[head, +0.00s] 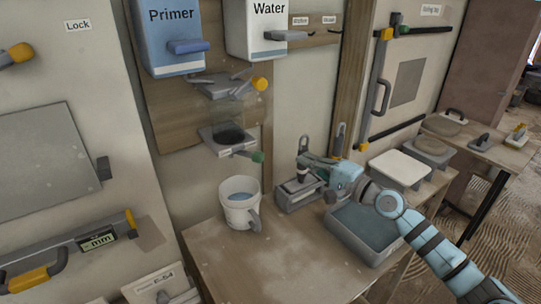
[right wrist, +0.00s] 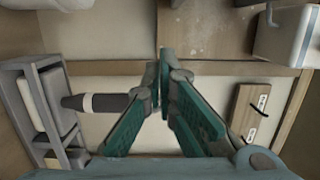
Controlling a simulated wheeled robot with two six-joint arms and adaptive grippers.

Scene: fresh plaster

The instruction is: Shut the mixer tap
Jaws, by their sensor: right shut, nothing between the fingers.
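The mixer is a clear vessel (head: 229,112) mounted on the wooden wall panel, with dark material at its bottom. A lever with an orange knob (head: 260,83) is at its top. A lever with a green knob (head: 257,156) sticks out to the right at its bottom; I take this for the tap, but cannot tell its setting. A white bucket (head: 240,208) with bluish liquid stands on the table below. My right gripper (head: 303,160) is right of the green knob, apart from it, above a grey holder. Its fingertips (right wrist: 164,62) meet with nothing between them. My left gripper is out of view.
The grey holder (head: 291,205) and a blue-grey tray (head: 350,246) stand on the wooden table (head: 245,268). The Primer (head: 168,27) and Water (head: 252,20) containers hang above. The table's front left is clear. A dark rod (right wrist: 90,103) lies left of my fingers in the wrist view.

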